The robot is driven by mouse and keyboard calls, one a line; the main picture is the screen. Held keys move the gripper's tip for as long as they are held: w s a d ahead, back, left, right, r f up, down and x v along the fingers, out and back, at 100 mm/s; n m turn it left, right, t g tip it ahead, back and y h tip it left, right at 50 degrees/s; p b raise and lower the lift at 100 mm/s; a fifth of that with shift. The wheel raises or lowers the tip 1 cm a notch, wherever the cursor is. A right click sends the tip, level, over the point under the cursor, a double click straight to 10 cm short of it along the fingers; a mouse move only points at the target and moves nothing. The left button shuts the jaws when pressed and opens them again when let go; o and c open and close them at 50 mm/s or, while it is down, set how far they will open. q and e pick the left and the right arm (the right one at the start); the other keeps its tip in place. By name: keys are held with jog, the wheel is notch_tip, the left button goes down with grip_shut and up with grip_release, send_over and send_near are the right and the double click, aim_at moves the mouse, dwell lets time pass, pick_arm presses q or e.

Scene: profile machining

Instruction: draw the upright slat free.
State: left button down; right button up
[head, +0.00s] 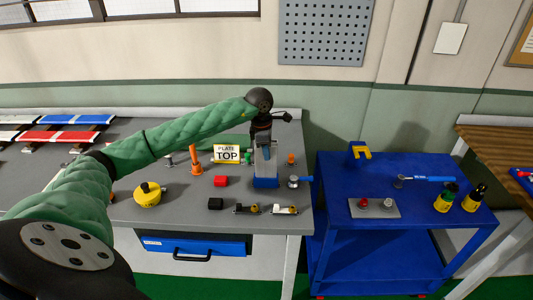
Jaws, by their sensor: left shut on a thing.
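The upright slat (265,158) is a narrow grey piece that stands in a blue base (265,182) on the grey workbench. My left gripper (264,146) comes down over it from above and is shut on the slat's upper part. The gripper and wrist hide the slat's top end. Whether the slat's lower end is inside the base cannot be made out. My right gripper is not in view.
A blue cart (340,235) is at right.

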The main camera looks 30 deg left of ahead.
pick_arm(q)
jog(key=shift+r, duration=1.6)
jog(key=shift+r+p, duration=0.35)
jog(key=shift+r, duration=1.65)
